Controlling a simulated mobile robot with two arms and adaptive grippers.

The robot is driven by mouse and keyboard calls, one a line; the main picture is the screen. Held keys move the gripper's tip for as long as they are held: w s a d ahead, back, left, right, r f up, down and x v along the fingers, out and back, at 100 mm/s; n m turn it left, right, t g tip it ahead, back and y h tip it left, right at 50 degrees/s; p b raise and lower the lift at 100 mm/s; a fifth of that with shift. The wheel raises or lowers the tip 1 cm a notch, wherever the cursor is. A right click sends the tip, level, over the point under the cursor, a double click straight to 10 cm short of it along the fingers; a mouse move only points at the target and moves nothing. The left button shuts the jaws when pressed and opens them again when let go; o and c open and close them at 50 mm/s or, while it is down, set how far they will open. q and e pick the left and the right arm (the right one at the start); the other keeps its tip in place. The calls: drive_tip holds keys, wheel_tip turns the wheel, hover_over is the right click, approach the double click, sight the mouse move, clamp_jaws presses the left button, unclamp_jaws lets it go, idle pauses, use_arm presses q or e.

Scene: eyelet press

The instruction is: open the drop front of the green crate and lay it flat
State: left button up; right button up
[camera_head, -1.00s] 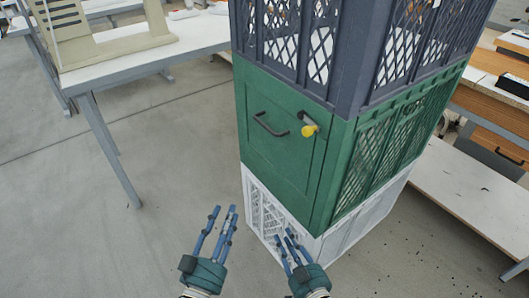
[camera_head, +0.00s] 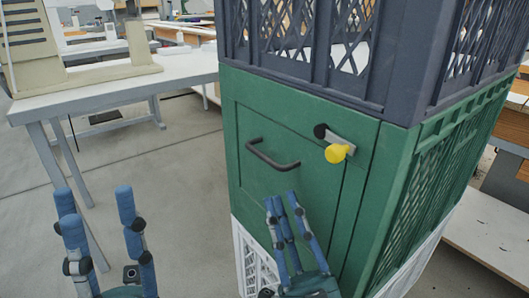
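The green crate (camera_head: 262,97) stands in the middle of a stack, its drop front (camera_head: 254,190) upright and closed. A dark bar handle (camera_head: 272,156) is on the drop front. A latch with a yellow knob (camera_head: 338,153) sits at the upper right of the front, its metal arm reaching across the panel's edge. My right gripper (camera_head: 284,200) is open and empty in front of the panel, below the handle; I cannot tell whether it touches the panel. My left gripper (camera_head: 96,205) is open and empty, left of the crate and apart from it.
A dark grey crate (camera_head: 290,75) sits on top of the green one and a white crate (camera_head: 244,262) is beneath it. A white table (camera_head: 110,88) with a beige machine stands at left. A wooden bench (camera_head: 515,125) is at right.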

sight(265, 156)
drive_tip(key=b+x, duration=0.1)
drive_tip(key=x, duration=0.9)
drive_tip(key=shift+r, duration=0.1)
drive_tip(key=shift+c, duration=0.3)
clamp_jaws()
